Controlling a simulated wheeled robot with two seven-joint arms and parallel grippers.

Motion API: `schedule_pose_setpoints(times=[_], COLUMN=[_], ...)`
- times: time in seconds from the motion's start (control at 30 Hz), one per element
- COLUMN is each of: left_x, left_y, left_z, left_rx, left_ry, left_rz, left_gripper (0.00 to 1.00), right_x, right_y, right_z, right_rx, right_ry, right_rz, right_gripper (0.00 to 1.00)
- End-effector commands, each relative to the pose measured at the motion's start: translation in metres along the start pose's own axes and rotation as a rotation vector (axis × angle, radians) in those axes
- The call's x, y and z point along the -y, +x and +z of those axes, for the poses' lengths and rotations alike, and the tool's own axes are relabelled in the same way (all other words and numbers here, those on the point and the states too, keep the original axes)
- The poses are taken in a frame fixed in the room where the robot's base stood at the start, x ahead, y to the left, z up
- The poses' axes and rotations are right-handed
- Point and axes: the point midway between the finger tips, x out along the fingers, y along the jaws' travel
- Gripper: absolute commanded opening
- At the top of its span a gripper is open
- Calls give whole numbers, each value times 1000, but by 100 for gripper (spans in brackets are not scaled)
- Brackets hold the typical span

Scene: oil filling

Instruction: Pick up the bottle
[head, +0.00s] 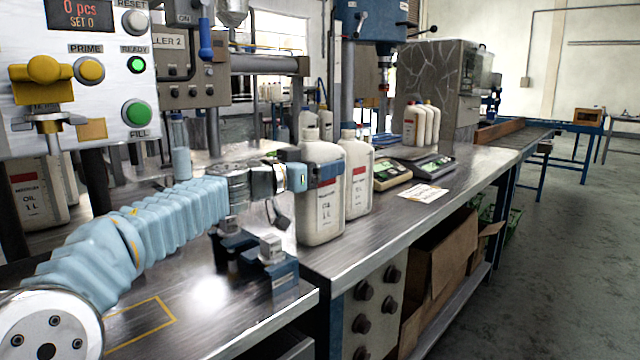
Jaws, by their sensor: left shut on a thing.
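A white oil bottle (320,205) with a red and white label stands upright on the metal bench. My left gripper (318,172) reaches in from the left and is shut on this bottle's upper part. Part of the bottle's shoulder is hidden behind the gripper. A second similar bottle (357,185) stands close behind it to the right. I cannot tell whether the held bottle's base touches the bench. My right gripper is not in view.
A filling machine panel (100,75) with buttons is at the upper left. A blue fixture (262,262) sits on the bench near the held bottle. Scales (430,166) and a paper (422,193) lie farther right. More bottles (420,125) stand behind. Cardboard boxes (440,262) are under the bench.

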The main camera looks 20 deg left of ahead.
Motion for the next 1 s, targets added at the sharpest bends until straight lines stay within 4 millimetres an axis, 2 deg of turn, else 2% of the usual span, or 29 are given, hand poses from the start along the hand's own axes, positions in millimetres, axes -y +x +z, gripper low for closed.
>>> schedule_pose_setpoints(times=[0.17, 0.37, 0.47, 0.63, 0.8, 0.87, 1.0], left_x=[0, 0, -15, -45, -82, -91, -107], left_y=[0, 0, -10, -30, -54, -61, -71], left_z=[-8, -38, -61, -108, -118, -118, -126], left_rx=[0, -1, -3, -2, -1, -2, -1], left_ry=[1, 1, 1, 2, 1, 4, 2], left_rz=[0, 0, 2, 2, 1, -3, -3], left_gripper=[24, 24, 24, 24, 24, 24, 24], right_x=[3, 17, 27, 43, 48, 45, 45], right_y=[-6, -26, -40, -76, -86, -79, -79], right_z=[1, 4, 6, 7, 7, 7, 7], right_rx=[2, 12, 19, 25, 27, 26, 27], right_ry=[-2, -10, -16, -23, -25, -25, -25], right_rz=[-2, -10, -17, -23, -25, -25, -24], right_gripper=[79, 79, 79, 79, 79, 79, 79])
